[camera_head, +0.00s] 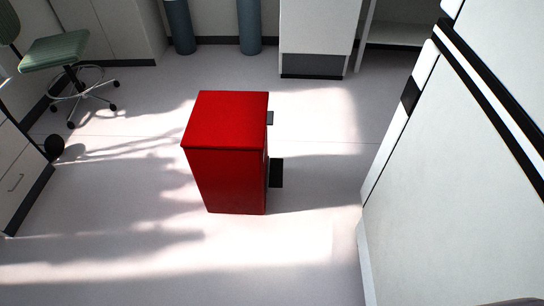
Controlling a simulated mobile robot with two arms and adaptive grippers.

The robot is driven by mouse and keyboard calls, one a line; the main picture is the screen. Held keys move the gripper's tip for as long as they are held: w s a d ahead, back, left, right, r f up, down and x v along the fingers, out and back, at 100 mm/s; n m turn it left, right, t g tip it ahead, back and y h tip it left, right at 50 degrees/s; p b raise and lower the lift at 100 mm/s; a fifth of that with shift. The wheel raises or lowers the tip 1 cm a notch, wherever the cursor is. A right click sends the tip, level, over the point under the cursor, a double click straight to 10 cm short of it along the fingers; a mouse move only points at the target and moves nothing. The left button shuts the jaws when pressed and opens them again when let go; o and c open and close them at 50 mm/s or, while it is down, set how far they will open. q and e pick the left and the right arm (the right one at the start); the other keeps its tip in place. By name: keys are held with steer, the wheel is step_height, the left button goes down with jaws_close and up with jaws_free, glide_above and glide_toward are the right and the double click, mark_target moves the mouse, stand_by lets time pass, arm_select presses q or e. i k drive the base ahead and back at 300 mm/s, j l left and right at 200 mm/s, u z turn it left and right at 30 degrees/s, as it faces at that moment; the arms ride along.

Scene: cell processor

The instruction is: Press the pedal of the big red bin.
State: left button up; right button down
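A big red bin (226,160) stands upright on the pale floor near the middle of the head view. Its flat red lid (231,120) is shut. A dark flat pedal (275,173) sticks out low on the bin's right side. A smaller dark piece (270,118) sticks out higher on the same side, near the lid. Neither of my grippers shows in the head view.
A large white cabinet or machine (450,190) fills the right side, with a strip of free floor (320,180) between it and the bin. A green swivel chair (55,52) stands at the back left. Two blue-grey cylinders (249,25) stand at the back.

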mark_target(277, 164)
steer(key=i+j+z, duration=0.1)
steer(key=j, duration=0.25)
steer(key=i+j, duration=0.35)
steer(key=i+j+z, duration=0.15)
steer(key=j, duration=0.25)
steer(key=i+l, duration=0.05)
